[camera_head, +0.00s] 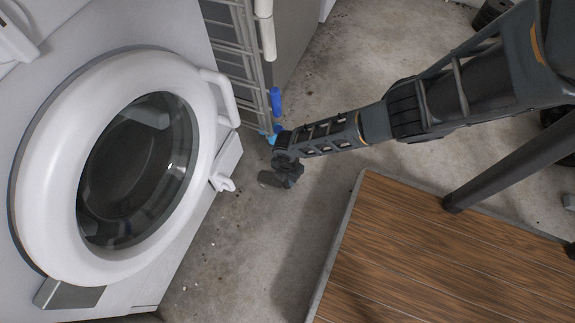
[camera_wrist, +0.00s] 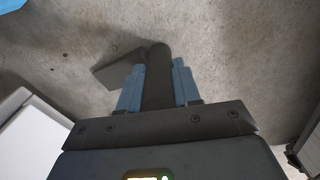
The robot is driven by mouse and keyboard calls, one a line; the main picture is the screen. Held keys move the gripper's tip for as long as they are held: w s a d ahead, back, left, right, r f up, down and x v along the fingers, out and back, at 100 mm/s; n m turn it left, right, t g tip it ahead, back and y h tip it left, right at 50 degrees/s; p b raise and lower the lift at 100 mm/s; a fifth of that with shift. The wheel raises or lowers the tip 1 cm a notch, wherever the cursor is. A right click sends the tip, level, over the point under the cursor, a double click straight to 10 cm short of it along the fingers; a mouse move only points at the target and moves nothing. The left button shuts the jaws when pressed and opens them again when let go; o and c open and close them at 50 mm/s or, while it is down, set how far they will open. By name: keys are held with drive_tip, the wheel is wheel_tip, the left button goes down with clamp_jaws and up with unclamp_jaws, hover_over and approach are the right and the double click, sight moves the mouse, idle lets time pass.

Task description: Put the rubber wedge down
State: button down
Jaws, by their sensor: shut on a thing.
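The rubber wedge (camera_wrist: 158,78) is a dark grey piece in the wrist view. It sits between the two blue fingers of my gripper (camera_wrist: 157,85), which are shut on it. Its far end sticks out past the fingertips, over bare concrete. In the head view my gripper (camera_head: 271,136) is at the end of my arm, right of the washing machine and close to the rack's lower end.
A white washing machine (camera_head: 190,235) with a round door fills the left. A wire rack (camera_head: 238,50) with blue-tipped bars stands behind my gripper. A wood-topped platform (camera_head: 440,260) is at the lower right. Bare concrete floor (camera_head: 245,240) lies between them.

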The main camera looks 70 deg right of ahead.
drive_tip(key=shift+f, duration=0.1)
drive_tip(key=c, duration=0.8)
unclamp_jaws()
wheel_tip(320, 180, up, 12)
drive_tip(key=p, duration=0.9)
drive_tip(key=shift+s, duration=0.1)
